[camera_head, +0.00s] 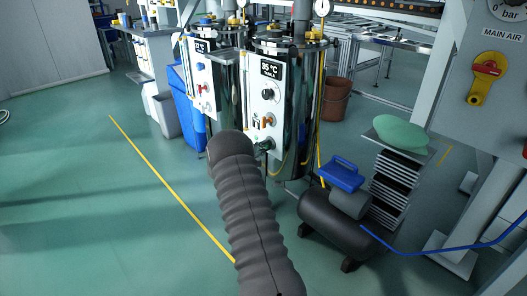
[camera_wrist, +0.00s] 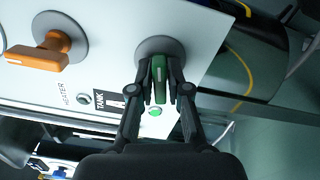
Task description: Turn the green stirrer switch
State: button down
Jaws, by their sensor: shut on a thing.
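The green stirrer switch (camera_wrist: 159,80) sits on a round grey base on the white panel (camera_wrist: 110,20) in the wrist view. My gripper (camera_wrist: 160,90) is shut on its green handle, with one finger on each side. The handle points down in the wrist view, toward my palm. A small lit green lamp (camera_wrist: 155,112) shows below it, between my fingers. In the head view the switch is a small green spot (camera_head: 264,145) low on the panel of the nearer tank (camera_head: 296,110), and my arm hides the gripper.
An orange heater switch (camera_wrist: 38,57) is on the same panel, left of the green one. In the head view a black compressor (camera_head: 345,225) stands at the tank's lower right. A blue bin (camera_head: 188,110) is to the left. Open green floor (camera_head: 80,210) lies at left.

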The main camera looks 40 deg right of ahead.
jog(key=n+b, duration=0.1)
jog(key=n, duration=0.2)
jog(key=shift+f+n, duration=0.1)
jog(key=shift+n, duration=0.3)
jog(key=n+b, duration=0.1)
jog(key=n, duration=0.2)
jog(key=shift+n, duration=0.3)
jog(key=n, duration=0.3)
jog(key=shift+n, duration=0.3)
jog(key=shift+n+p, duration=0.65)
jog(key=shift+n, duration=1.15)
jog(key=c, duration=1.2)
grip_release()
jog(key=shift+a, duration=0.1)
